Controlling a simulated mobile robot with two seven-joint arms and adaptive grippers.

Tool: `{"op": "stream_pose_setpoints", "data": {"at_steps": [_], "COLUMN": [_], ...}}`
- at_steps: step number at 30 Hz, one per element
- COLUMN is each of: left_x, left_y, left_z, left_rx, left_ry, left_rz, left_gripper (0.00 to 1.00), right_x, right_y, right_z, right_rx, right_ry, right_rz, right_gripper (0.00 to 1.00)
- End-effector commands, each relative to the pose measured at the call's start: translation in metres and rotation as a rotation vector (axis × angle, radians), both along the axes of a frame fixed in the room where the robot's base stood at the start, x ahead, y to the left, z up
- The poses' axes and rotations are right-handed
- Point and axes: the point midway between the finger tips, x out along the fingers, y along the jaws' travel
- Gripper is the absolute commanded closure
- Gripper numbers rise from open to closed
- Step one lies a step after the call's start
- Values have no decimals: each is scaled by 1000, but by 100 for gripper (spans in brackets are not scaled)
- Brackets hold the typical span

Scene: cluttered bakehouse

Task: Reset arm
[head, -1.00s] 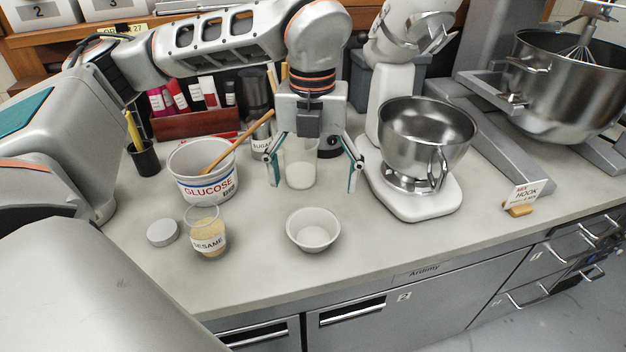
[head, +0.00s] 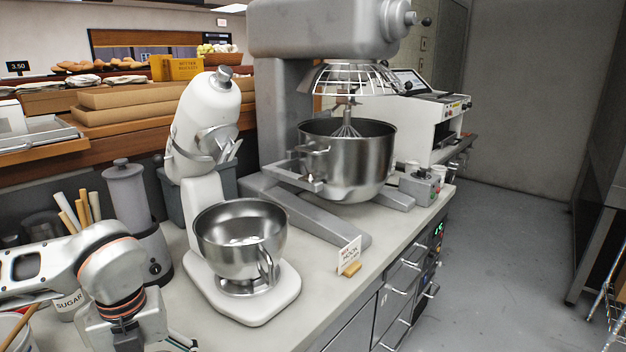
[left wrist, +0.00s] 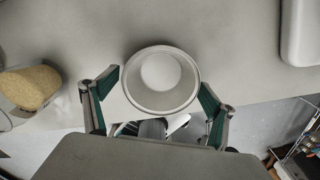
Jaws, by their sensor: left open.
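My left arm's wrist and the gripper base show at the lower left of the head view, with part of one finger at the bottom edge; the fingertips are cut off there. In the left wrist view my left gripper (left wrist: 158,98) is open, its two green-padded fingers spread wide with nothing gripped. A pale round bowl (left wrist: 134,90) shows between the fingers in that picture, on the counter near its front edge. How far the fingers are above it I cannot tell. My right gripper is in neither view.
A stand mixer (head: 205,190) with a steel bowl (head: 241,240) stands right of my left arm. A large mixer (head: 347,165) is behind it. A hook sign (head: 348,256) stands near the counter edge.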

Motion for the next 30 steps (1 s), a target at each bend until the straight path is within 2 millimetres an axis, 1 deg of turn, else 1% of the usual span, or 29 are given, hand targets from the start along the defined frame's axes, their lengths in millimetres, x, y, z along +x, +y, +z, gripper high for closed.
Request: {"op": "stream_pose_setpoints", "data": {"at_steps": [1, 3, 9, 19, 23, 25, 30], "left_x": [3, 3, 2, 2, 1, 1, 4], "left_y": [0, 0, 0, 0, 0, 0, 0], "left_z": [12, 18, 24, 22, 12, 3, 38], "left_rx": [-2, -2, -2, -1, -1, -1, -2], "left_ry": [-11, -9, -7, -6, -4, -3, -13], "left_rz": [1, 1, 0, 0, 1, 0, 1], "left_gripper": [15, 15, 15, 15, 15, 15, 15], "right_x": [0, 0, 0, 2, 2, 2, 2], "right_y": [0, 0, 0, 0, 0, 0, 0], "right_z": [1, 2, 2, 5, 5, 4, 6], "right_rx": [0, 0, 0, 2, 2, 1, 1], "right_ry": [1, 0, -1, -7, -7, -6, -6], "right_rz": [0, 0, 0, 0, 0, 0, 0], "right_gripper": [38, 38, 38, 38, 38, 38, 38]}}
